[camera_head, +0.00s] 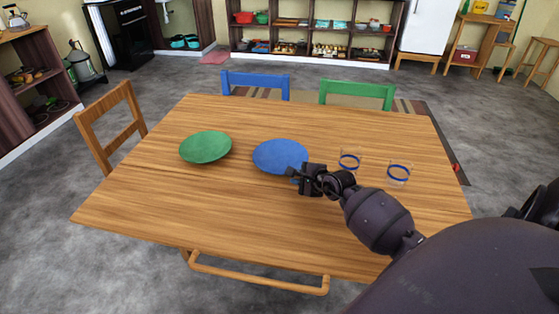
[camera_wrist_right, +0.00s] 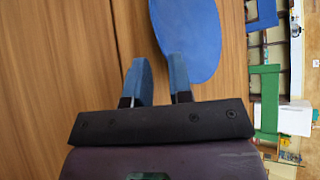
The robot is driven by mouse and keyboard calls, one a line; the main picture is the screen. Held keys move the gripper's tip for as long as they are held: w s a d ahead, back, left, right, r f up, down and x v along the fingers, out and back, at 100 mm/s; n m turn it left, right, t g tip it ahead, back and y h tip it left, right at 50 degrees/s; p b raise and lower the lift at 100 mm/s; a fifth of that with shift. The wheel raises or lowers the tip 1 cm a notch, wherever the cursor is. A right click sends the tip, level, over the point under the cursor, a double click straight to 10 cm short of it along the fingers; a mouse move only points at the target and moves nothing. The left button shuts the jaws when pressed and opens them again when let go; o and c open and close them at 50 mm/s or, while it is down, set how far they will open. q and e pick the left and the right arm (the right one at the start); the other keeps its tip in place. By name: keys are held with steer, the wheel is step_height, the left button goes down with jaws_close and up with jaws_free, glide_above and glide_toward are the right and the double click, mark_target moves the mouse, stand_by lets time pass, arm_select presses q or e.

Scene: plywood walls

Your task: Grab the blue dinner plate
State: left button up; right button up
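The blue dinner plate (camera_head: 278,154) lies flat on the wooden table, right of the green plate (camera_head: 205,147). My right gripper (camera_head: 294,174) is at the blue plate's near right edge. In the right wrist view the blue plate (camera_wrist_right: 192,32) is ahead, and my right gripper (camera_wrist_right: 156,63) has its two blue fingers apart with bare wood showing between them. The right-hand finger overlaps the plate's rim in that picture; I cannot tell whether it touches. Nothing is held. My left gripper is not in view.
Two clear glasses with blue bands, one (camera_head: 349,162) and another (camera_head: 398,174), stand on the table (camera_head: 200,215) close to my right forearm. Wooden, blue and green chairs surround the table. The table's front left is clear.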

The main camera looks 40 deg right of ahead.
mark_target(282, 182)
steer(key=w, duration=0.1)
steer(key=w+a+f, duration=0.1)
steer(key=w, duration=0.2)
steer(key=shift+w+a+f+b, duration=0.2)
steer(key=shift+w+f+b, duration=0.05)
steer(key=shift+f+b, duration=0.15)
steer(key=shift+w+f, duration=0.2)
steer(key=shift+w, duration=0.35)
steer(key=shift+r, duration=0.1)
jaws_close()
